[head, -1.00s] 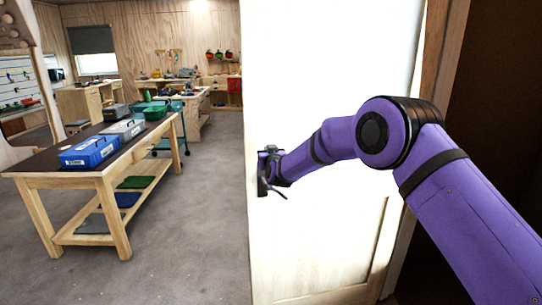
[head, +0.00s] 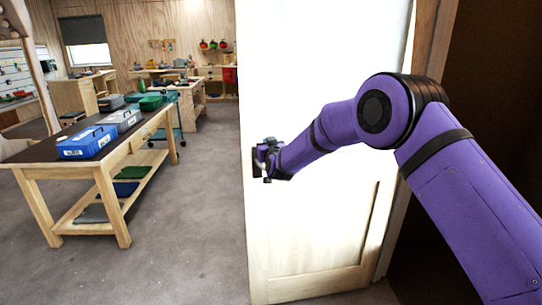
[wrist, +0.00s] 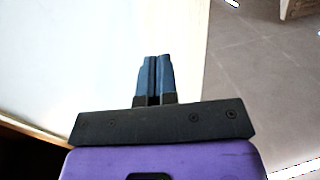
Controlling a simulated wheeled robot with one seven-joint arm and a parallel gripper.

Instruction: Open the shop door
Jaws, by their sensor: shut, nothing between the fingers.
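The pale wooden shop door (head: 320,225) stands open in the head view, its free edge toward the room on the left. My gripper (head: 262,158) is at the door's face near that edge, beside a dark handle plate (head: 255,168), which it partly hides. I cannot tell whether it touches the door or handle. In the wrist view my gripper's two blue fingers (wrist: 155,62) are together with nothing between them. The bright door (wrist: 90,60) fills the left of that view; no handle shows there.
A wooden bench (head: 114,225) with blue, grey and green boxes stands left of the door. The grey floor (head: 195,220) between bench and door is clear. A door frame (head: 425,60) and dark wall (head: 490,80) are close on the right.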

